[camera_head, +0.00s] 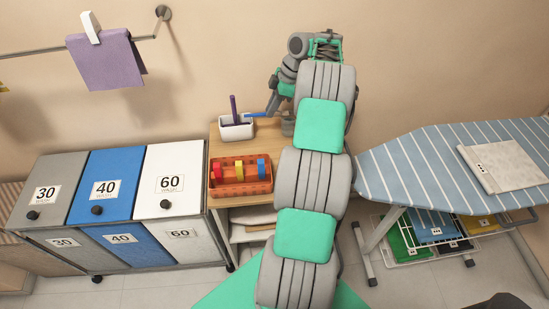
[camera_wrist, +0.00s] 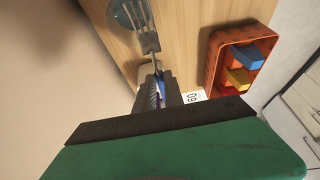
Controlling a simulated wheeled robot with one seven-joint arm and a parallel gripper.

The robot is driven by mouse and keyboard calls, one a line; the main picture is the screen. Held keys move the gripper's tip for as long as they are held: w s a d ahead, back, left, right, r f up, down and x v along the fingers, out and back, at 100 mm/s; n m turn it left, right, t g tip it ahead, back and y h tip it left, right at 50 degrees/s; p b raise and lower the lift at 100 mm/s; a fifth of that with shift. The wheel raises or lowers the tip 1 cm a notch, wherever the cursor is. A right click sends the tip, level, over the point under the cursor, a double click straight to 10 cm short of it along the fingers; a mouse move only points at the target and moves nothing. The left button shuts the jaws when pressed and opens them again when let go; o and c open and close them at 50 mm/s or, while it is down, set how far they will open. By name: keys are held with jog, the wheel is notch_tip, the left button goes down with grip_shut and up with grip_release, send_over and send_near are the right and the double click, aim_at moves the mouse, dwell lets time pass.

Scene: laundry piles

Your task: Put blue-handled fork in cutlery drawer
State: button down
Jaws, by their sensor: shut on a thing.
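My gripper (camera_wrist: 158,92) is shut on the blue handle of the fork (camera_wrist: 145,32) in the wrist view. The fork's metal head points away from the jaws, over the wooden tabletop. In the head view the blue handle (camera_head: 258,114) sticks out to the left of my gripper (camera_head: 271,106), above the tabletop and close to the white caddy. I cannot tell how high the fork is. My arm hides part of the table. No cutlery drawer can be made out in either view.
On the wooden table (camera_head: 222,150) stand a white caddy (camera_head: 237,133) with a purple-handled item, a grey cup (camera_head: 288,126) and an orange basket (camera_head: 240,188) of coloured blocks. Laundry bins (camera_head: 110,187) stand left, an ironing board (camera_head: 425,170) right. The wall is close behind.

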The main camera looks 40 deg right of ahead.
jog(key=s+a+f, duration=0.2)
jog(key=s+a, duration=0.1)
jog(key=s, duration=0.2)
jog(key=p, duration=0.2)
send_over(272, 160)
jog(key=s+d, duration=0.1)
notch_tip(272, 160, down, 6)
jog(key=shift+d+f, duration=0.1)
notch_tip(272, 160, down, 3)
jog(key=shift+r+p, duration=0.15)
jog(key=shift+p, duration=0.35)
jog(key=shift+w+d+f, duration=0.1)
jog(key=shift+f, duration=0.15)
jog(key=shift+f+b, duration=0.2)
jog(key=shift+b, duration=0.15)
jog(key=c, duration=1.5)
grip_release()
jog(key=shift+r, duration=0.1)
jog(key=shift+o, duration=0.2)
